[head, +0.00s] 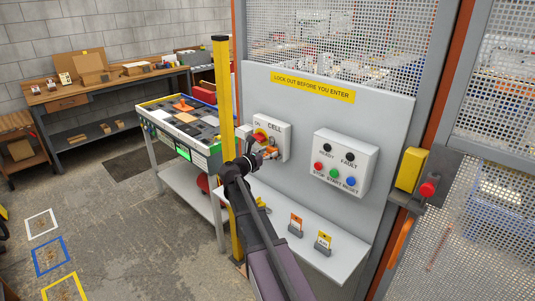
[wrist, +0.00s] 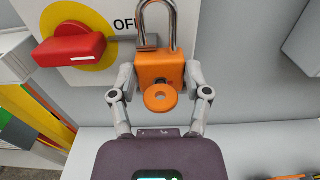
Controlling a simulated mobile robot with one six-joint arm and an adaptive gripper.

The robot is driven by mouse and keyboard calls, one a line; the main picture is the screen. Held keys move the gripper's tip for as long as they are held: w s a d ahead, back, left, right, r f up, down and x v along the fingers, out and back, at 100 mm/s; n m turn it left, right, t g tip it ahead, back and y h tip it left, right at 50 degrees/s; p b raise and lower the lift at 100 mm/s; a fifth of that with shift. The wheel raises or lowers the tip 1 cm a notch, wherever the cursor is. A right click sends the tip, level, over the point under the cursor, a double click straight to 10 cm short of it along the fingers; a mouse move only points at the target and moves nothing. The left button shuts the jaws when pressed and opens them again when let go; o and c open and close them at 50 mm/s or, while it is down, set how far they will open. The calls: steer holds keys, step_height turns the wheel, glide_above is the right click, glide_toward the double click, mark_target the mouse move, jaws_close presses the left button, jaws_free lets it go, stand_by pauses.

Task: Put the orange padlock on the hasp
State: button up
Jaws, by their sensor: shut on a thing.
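My gripper (head: 260,156) is shut on the orange padlock (wrist: 160,68), one finger on each side of its body, as the wrist view shows. The padlock is upright, its steel shackle (wrist: 176,32) pointing up. An orange ring-shaped piece (wrist: 160,96) sits at its lower front. They are in front of the grey switch box (head: 284,131), just right of the red handle (wrist: 70,48) on its yellow disc. A small dark tab (wrist: 147,41) shows at the shackle's left leg. I cannot tell whether it is the hasp or whether the shackle passes through it.
A push-button box (head: 346,163) is on the panel to the right. A shelf (head: 335,262) below carries two small tag stands (head: 295,225). A yellow post (head: 223,100) stands close left of my gripper, with a cart (head: 175,165) behind it.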

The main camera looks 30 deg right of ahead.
steer(key=shift+w+d, duration=0.1)
steer(key=shift+d, duration=0.1)
steer(key=o, duration=1.2)
steer(key=v, duration=1.2)
